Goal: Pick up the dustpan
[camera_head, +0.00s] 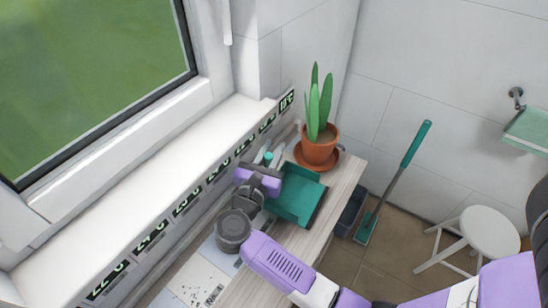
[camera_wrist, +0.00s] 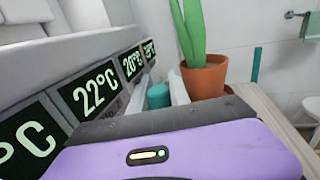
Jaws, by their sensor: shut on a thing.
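The dustpan (camera_head: 297,196) is teal with a broad flat pan. In the head view it is over the wooden counter, just right of my gripper (camera_head: 269,155). My gripper is shut on its teal handle, whose end shows between the pale fingers. In the wrist view the handle (camera_wrist: 158,96) stands between the two fingers (camera_wrist: 159,90), beyond the purple gripper body. The pan is hidden in the wrist view. Whether the pan touches the counter I cannot tell.
A potted plant (camera_head: 319,146) on a saucer stands close behind the dustpan. The window wall with green number displays (camera_head: 188,201) runs along the left. A teal-handled broom (camera_head: 398,174), a dark bin (camera_head: 349,212) and a white stool (camera_head: 489,233) are on the right.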

